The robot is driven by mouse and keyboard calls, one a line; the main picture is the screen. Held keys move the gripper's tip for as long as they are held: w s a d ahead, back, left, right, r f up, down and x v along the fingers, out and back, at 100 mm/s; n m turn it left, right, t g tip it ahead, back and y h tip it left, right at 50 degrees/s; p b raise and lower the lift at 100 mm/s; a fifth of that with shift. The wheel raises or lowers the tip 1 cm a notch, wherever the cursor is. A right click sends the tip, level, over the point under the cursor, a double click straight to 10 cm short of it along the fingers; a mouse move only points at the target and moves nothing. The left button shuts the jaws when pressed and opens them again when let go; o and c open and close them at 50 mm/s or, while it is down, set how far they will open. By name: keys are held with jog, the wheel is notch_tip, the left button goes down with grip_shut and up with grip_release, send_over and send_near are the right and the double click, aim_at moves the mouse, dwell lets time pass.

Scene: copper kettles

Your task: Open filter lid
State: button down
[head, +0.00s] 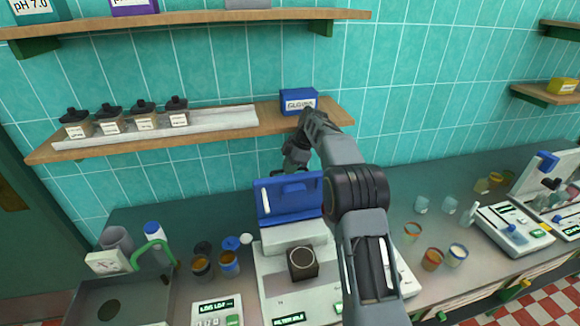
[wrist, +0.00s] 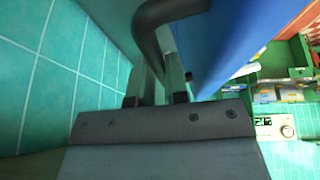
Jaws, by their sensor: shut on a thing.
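The filter lid (head: 290,198) is a blue panel standing upright, raised at the back of the white filter machine (head: 270,275). In the wrist view the blue lid (wrist: 225,40) fills the upper right. A dark curved handle (wrist: 148,35) runs beside it. My gripper (head: 284,171) is behind the top edge of the lid, with its fingertips partly hidden in the head view. In the wrist view my gripper (wrist: 156,85) has its two fingers at the handle and is shut on it. A dark round-topped cup (head: 302,264) sits at the machine's front.
A wooden shelf with a blue box (head: 299,101) and several dark-capped bottles (head: 110,117) is just above my gripper, by the tiled wall. Small jars (head: 228,263) stand left of the machine. Cups (head: 432,260) and a scale (head: 512,228) are to the right.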

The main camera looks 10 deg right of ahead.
jog(key=shift+f, duration=0.4)
jog(key=c, duration=1.3)
grip_release()
jog(key=shift+w+a, duration=0.1)
jog(key=shift+a, duration=0.05)
jog(key=shift+o, duration=0.9)
jog(key=shift+r, duration=0.2)
